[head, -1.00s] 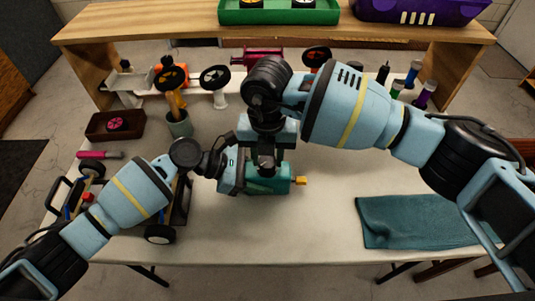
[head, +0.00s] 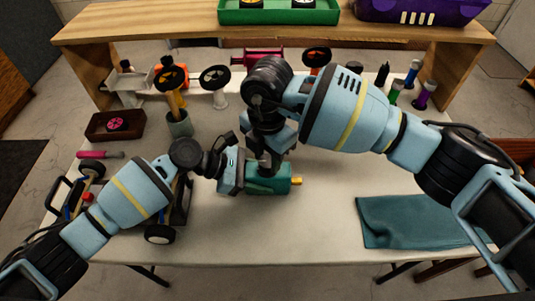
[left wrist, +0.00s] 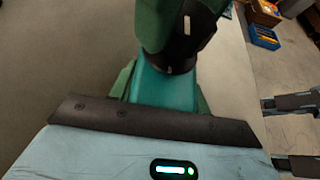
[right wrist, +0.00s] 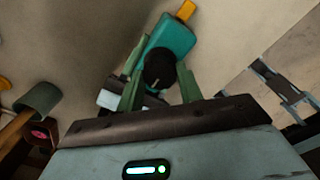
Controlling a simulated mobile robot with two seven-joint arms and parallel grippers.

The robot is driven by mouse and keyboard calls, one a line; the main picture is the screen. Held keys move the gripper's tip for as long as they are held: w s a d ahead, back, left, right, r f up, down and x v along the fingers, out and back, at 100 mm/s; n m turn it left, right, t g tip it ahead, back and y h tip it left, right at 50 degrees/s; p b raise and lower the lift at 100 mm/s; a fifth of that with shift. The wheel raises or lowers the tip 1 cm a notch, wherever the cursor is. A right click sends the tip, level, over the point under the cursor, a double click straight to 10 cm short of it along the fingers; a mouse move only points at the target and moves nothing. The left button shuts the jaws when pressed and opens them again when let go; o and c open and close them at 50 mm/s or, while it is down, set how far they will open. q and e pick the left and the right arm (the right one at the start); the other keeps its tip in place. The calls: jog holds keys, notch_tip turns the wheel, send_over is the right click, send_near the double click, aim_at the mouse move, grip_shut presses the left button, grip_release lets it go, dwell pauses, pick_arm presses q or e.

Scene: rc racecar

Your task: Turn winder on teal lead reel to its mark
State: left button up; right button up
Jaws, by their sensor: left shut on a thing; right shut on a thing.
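The teal lead reel (head: 268,184) stands on the table just right of my left gripper (head: 246,180). The left wrist view shows its teal body (left wrist: 165,92) between my left gripper's green fingers, which are shut on it. An orange-yellow tip (head: 296,181) sticks out at its right end. My right gripper (head: 268,160) reaches down from above. In the right wrist view its green fingers are shut around the round black winder (right wrist: 160,70), which carries a short white line. In the head view the winder is hidden by my right gripper. The target mark cannot be made out.
An RC car chassis (head: 160,232) lies at the left, partly under my left arm. A grey cup (head: 179,124) and a brown tray (head: 113,125) stand behind it. A teal cloth (head: 410,222) lies at the right. The table's front middle is clear.

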aim_at(267, 161)
pick_arm(q)
jog(key=shift+a, duration=0.1)
dwell(0.4)
pick_arm(e)
jog(key=o, duration=1)
notch_tip(267, 161, up, 12)
pick_arm(q)
jog(key=o, duration=1)
